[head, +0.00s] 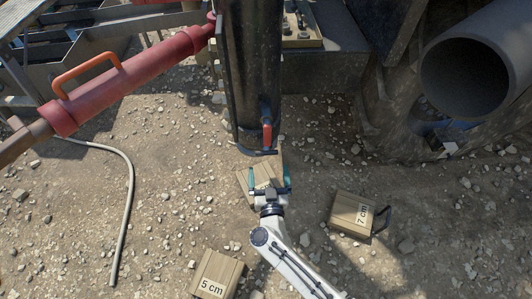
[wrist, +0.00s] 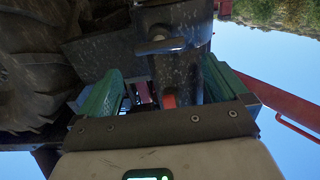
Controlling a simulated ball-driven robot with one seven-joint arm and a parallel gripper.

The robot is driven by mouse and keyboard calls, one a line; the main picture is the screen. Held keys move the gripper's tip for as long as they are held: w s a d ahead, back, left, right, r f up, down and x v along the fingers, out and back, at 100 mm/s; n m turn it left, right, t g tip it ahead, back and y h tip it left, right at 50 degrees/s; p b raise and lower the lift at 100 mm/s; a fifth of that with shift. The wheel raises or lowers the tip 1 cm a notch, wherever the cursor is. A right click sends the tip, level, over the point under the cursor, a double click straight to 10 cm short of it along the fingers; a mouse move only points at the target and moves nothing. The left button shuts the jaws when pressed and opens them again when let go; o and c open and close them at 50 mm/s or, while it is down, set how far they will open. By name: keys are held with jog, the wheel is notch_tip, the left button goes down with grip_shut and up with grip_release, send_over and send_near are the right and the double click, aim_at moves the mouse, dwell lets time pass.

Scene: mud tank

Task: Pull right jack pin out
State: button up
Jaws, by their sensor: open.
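The jack leg (head: 252,70) is a thick black upright tube in the head view. A red-handled pin (head: 267,135) shows low on its front right side. My gripper (head: 270,180) is just below and in front of the pin, with its teal fingers apart. In the wrist view my gripper (wrist: 163,88) is also spread. The dark jack leg (wrist: 178,70) stands beyond the fingers, with a grey metal handle across it. A red piece shows low between the fingers; I cannot tell if it is the pin. No contact with the pin is visible.
A wooden block (head: 243,180) lies partly hidden behind my gripper. Blocks marked 7 cm (head: 351,214) and 5 cm (head: 216,275) lie on the gravel. A red cylinder (head: 130,85) slants at the left; a pale hose (head: 128,190) lies below it. A large pipe (head: 470,75) is at the right.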

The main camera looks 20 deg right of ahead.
aim_at(266, 153)
jog(key=b+x, duration=0.2)
jog(key=x, duration=0.6)
jog(key=shift+w+d+b, duration=0.1)
jog(key=shift+w+b, duration=0.15)
jog(key=shift+b, duration=0.15)
jog(key=shift+c, duration=0.2)
jog(key=c, duration=1.3)
jog(key=shift+s+a+r+p, duration=0.1)
jog(key=shift+s+a+p, duration=0.15)
jog(key=shift+s+p, duration=0.35)
jog(key=p+v, duration=0.2)
jog(key=v, duration=0.1)
jog(key=shift+s+p, duration=0.1)
jog(key=shift+p, duration=0.25)
jog(key=shift+s+a, duration=0.1)
jog(key=shift+s, duration=0.2)
jog(key=shift+s+f, duration=0.2)
jog(key=o, duration=1.3)
jog(key=shift+r, duration=0.1)
